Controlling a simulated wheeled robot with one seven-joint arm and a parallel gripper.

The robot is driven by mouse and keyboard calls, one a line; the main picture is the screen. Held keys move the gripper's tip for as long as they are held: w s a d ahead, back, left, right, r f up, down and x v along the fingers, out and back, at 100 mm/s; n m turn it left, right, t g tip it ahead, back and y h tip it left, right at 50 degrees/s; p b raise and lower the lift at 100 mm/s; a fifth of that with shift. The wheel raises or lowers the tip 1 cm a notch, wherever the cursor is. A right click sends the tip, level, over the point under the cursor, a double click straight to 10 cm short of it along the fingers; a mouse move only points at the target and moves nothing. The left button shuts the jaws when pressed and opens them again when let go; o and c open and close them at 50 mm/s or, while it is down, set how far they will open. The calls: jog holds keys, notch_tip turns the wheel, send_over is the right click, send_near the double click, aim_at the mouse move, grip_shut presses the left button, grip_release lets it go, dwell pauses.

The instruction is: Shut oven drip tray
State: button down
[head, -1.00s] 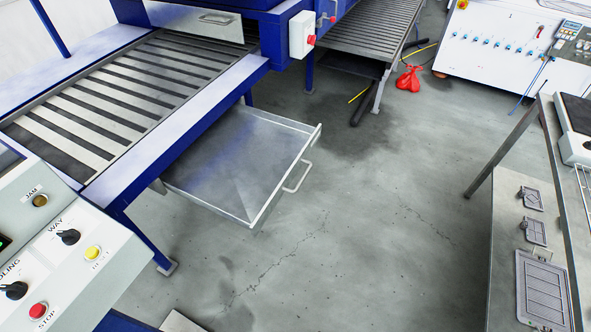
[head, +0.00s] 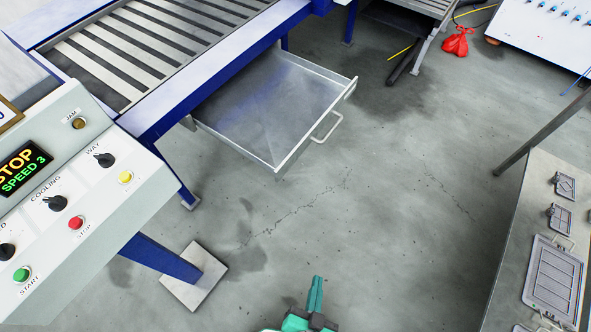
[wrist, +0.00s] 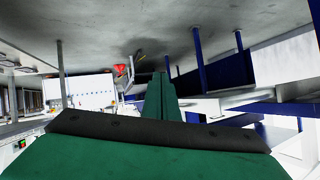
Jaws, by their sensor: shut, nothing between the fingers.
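The oven drip tray (head: 270,100) is a shallow grey metal drawer, pulled out from under the blue-framed conveyor. Its bar handle (head: 328,127) is on the front face, toward the open floor. My gripper (head: 317,283) is green and shows at the bottom of the head view, below the tray and apart from it. Its fingers are shut together and empty. In the wrist view the picture is upside down, and my gripper (wrist: 163,78) points across the floor toward the blue legs and a red bag.
A control panel (head: 90,190) stands at the left, with a blue post and floor plate (head: 195,278) below it. A metal bench (head: 530,230) with small grates is at the right. A red bag (head: 457,42) lies at the back. The floor between is clear.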

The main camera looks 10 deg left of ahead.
jog(key=w+f+m+g+y, duration=0.2)
jog(key=w+f+m, duration=0.1)
jog(key=w+f, duration=0.4)
jog(key=n+g+y, duration=0.2)
jog(key=y, duration=1.3)
send_near(283, 172)
jog(key=x, duration=0.6)
jog(key=shift+w+a, duration=0.15)
jog(key=shift+w, duration=0.05)
jog(key=shift+w+a, duration=0.1)
jog(key=shift+a, duration=0.05)
